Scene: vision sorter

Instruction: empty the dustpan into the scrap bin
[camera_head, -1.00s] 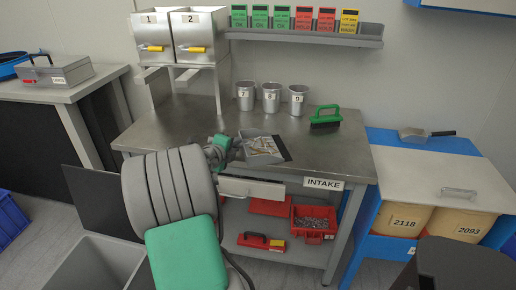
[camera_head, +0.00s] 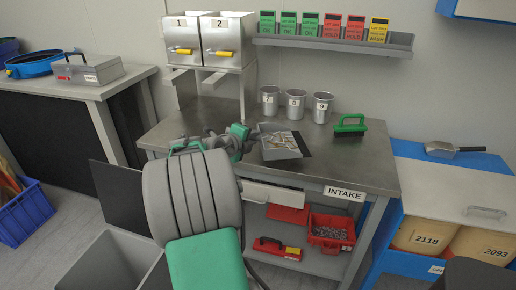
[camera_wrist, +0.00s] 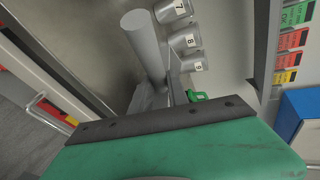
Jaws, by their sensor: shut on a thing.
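The grey dustpan (camera_head: 268,128), with pale scraps lying in it, is over the front middle of the steel table. My gripper (camera_head: 243,141) is at its left side and shut on it, apparently by the handle; the arm partly hides the grip. The wrist view shows a grey round bar (camera_wrist: 142,45), probably the handle, beyond a green and dark part of my gripper. The pan looks about level, perhaps slightly above the tabletop. A large grey open bin (camera_head: 100,262) with a dark raised lid (camera_head: 122,197) stands on the floor at lower left; no label shows. My arm covers its right side.
Several numbered metal cups (camera_head: 295,105) stand behind the pan, and a green-handled brush (camera_head: 349,128) to its right. Two numbered steel hoppers (camera_head: 195,50) stand at back left. A drawer (camera_head: 275,195) sits under the table's front edge. A blue crate (camera_head: 25,215) is at far left.

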